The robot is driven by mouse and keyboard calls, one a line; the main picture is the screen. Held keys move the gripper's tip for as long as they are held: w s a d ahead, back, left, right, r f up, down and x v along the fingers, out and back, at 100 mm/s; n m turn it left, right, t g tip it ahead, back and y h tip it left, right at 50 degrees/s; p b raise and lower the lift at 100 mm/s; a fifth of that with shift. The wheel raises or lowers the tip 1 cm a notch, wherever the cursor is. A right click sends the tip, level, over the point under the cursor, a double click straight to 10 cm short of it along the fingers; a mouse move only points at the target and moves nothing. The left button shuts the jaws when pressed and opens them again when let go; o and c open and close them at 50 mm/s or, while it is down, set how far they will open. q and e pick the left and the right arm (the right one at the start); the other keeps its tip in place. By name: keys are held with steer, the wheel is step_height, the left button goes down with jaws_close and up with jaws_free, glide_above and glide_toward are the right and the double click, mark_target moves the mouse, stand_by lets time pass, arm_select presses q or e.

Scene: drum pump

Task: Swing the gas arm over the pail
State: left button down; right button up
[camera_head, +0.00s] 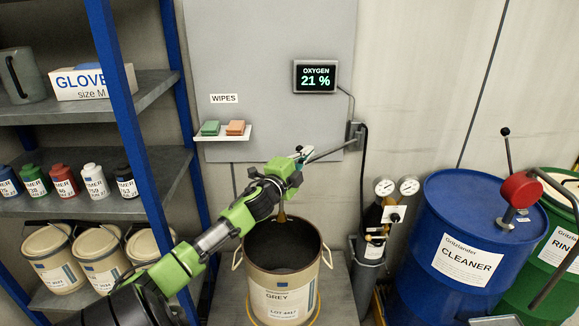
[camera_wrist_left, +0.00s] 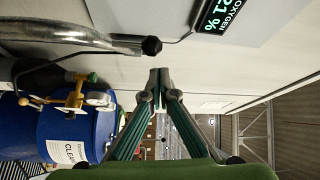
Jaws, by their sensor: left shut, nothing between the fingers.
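The gas arm (camera_head: 330,151) is a grey tube reaching left from a wall bracket. Its outer end is partly hidden at my left gripper (camera_head: 301,152), over the back of the pail. In the left wrist view, a curved grey tube (camera_wrist_left: 60,33) ends in a black knob (camera_wrist_left: 151,46) beside my left fingertips (camera_wrist_left: 158,76); there is a gap in the picture. Those fingers are shut and empty. The beige open pail (camera_head: 283,298), labelled GREY, stands below my left arm. A small brownish piece hangs over its opening, mostly hidden. My right gripper is out of view.
A gas bottle (camera_head: 372,250) with gauges stands right of the pail. A blue CLEANER drum (camera_head: 455,210) and a green drum (camera_head: 553,240) are farther right. A blue-post shelf (camera_head: 125,105) stands left. An oxygen display (camera_head: 316,77) and wipes ledge (camera_head: 222,134) hang behind.

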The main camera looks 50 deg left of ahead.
arm_select(q)
steer(key=s+b, duration=0.2)
steer(key=s, duration=0.7)
steer(key=shift+s+d+f+h+b, duration=0.2)
steer(key=shift+h+b, duration=0.1)
steer(key=shift+b, duration=0.1)
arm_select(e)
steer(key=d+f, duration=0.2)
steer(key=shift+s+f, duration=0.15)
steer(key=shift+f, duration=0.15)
arm_select(q)
steer(key=shift+r, duration=0.1)
